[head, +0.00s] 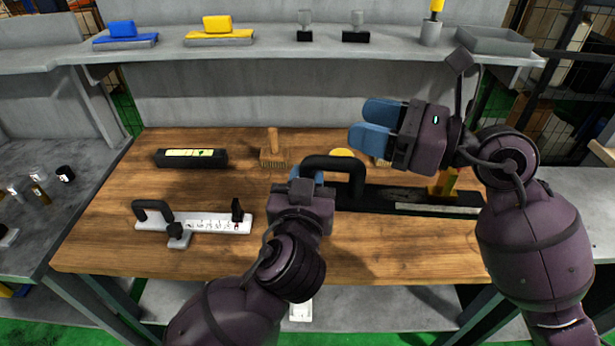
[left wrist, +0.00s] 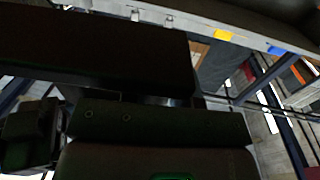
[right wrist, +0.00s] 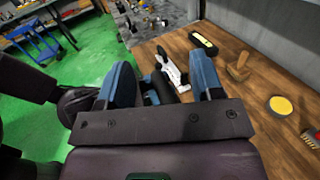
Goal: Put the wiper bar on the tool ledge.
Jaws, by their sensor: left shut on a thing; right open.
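A long black bar with a black loop handle, which I take as the wiper bar (head: 385,198), extends right from my left gripper (head: 308,178) over the wooden bench. My left gripper is shut on it near the handle end; the fingertips are mostly hidden. A dark slab (left wrist: 95,65), probably the bar, fills much of the left wrist view. I cannot tell whether the bar touches the bench. My right gripper (head: 375,125), with blue fingers, is open and empty above and behind the bar. The grey ledge (head: 270,52) along the back, probably the tool ledge, carries several things.

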